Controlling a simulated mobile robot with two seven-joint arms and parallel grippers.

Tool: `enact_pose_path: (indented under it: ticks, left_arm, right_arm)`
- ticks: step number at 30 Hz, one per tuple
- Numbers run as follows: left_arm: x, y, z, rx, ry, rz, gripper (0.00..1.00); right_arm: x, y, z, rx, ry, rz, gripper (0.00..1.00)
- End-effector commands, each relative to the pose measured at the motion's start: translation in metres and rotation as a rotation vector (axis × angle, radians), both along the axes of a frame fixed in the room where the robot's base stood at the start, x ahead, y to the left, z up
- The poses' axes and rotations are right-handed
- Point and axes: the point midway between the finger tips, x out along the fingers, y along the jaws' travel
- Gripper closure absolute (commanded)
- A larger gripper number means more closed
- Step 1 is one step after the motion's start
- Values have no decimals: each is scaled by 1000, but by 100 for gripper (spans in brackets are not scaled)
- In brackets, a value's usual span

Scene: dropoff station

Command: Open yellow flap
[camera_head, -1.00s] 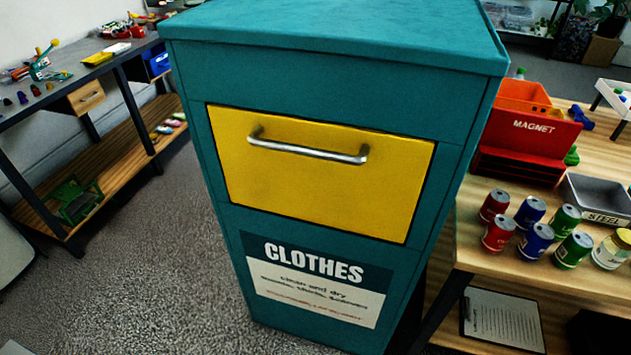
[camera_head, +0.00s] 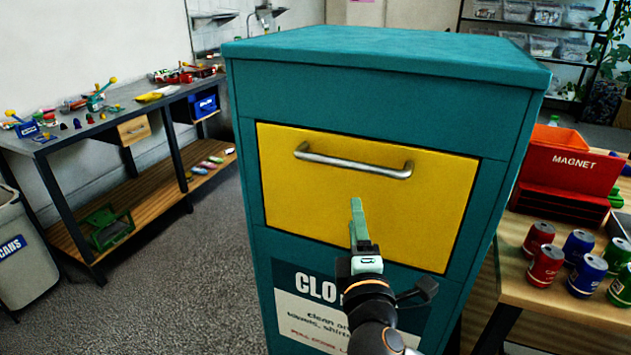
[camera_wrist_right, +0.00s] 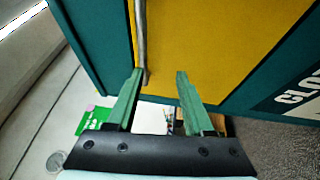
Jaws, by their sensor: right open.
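The yellow flap (camera_head: 300,190) is shut in the front of a teal clothes bin (camera_head: 380,95). A silver bar handle (camera_head: 350,163) runs across its upper part. My right gripper (camera_head: 357,205) is in front of the flap, below the handle, pointing up. In the right wrist view its two green fingers (camera_wrist_right: 158,80) are apart with nothing between them. The handle (camera_wrist_right: 141,40) shows there as a bar just beyond the left finger, and the yellow flap (camera_wrist_right: 210,40) fills the upper middle. I cannot tell whether a finger touches the flap. My left gripper is out of view.
A wooden table (camera_head: 510,268) with several cans (camera_head: 547,265) and a red magnet box (camera_head: 560,172) stands close on the right. A dark workbench (camera_head: 75,140) is at the left, with a grey bin (camera_head: 22,245) near it. Carpet (camera_head: 180,270) lies clear between.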

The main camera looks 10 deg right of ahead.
Motion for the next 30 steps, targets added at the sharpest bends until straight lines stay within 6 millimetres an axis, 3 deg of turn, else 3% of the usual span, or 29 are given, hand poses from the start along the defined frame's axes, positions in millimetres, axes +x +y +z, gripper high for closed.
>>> enact_pose_path:
  ticks: [3,8,21,30]
  left_arm:
    - [3,-1,-2,-2,-8,-3,50]
    - [5,-2,2,-3,-13,-2,50]
    - [3,9,4,12,-8,12,50]
    - [1,9,6,11,-12,14,50]
  right_arm:
    - [-2,-2,20,-54,-60,-32,48]
    - [8,-5,28,-69,-72,-43,48]
    - [88,-22,43,-66,-69,-43,48]
    - [116,-27,47,-63,-69,-40,48]
